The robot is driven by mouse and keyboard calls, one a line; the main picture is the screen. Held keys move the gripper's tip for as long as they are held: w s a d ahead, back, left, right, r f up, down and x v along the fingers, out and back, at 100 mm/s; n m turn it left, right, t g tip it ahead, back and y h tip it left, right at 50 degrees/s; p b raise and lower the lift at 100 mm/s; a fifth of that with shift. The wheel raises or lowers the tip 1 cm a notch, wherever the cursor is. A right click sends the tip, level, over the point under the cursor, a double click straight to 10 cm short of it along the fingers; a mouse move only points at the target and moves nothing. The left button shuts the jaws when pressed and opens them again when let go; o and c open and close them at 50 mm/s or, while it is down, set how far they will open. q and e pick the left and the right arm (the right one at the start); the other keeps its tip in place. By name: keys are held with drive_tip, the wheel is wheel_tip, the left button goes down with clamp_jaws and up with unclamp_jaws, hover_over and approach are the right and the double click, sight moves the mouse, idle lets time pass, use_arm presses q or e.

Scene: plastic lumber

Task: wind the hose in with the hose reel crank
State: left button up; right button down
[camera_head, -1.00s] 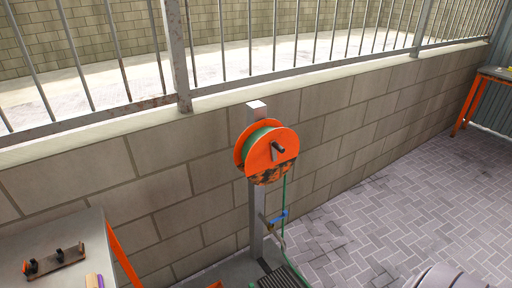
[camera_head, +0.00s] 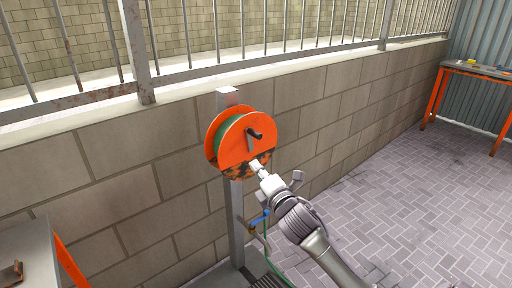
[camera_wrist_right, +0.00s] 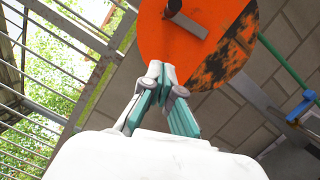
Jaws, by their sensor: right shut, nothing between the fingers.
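The orange hose reel (camera_head: 228,143) is mounted on a grey post, with green hose (camera_head: 216,131) wound on it. Its face has a dark worn patch at the bottom. The crank (camera_head: 254,136), a grey arm with a dark handle, sticks out of the face; the crank also shows at the top of the right wrist view (camera_wrist_right: 188,22). My right gripper (camera_head: 256,167) is shut and empty, just below the crank, in front of the reel's lower face. In the right wrist view its fingertips (camera_wrist_right: 160,70) point at the reel, apart from the crank. My left gripper is not in view.
A block wall with a metal railing (camera_head: 140,60) stands behind. A grey table (camera_head: 30,255) is at lower left, an orange-legged bench (camera_head: 470,72) at far right. Paved floor (camera_head: 400,190) is open on the right.

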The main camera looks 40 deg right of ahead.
sight(252, 142)
drive_tip(key=w, duration=0.3)
drive_tip(key=w+d, duration=0.1)
drive_tip(key=w, duration=0.2)
drive_tip(key=w+p, duration=0.1)
drive_tip(key=w, duration=0.2)
drive_tip(key=shift+w+d+r, duration=0.25)
drive_tip(key=shift+w+r, duration=0.15)
drive_tip(key=d, duration=0.2)
drive_tip(key=d+r, duration=0.1)
drive_tip(key=shift+d+p, duration=0.35)
drive_tip(key=shift+p, duration=0.05)
drive_tip(key=shift+a+r, duration=0.1)
drive_tip(key=shift+r, duration=0.05)
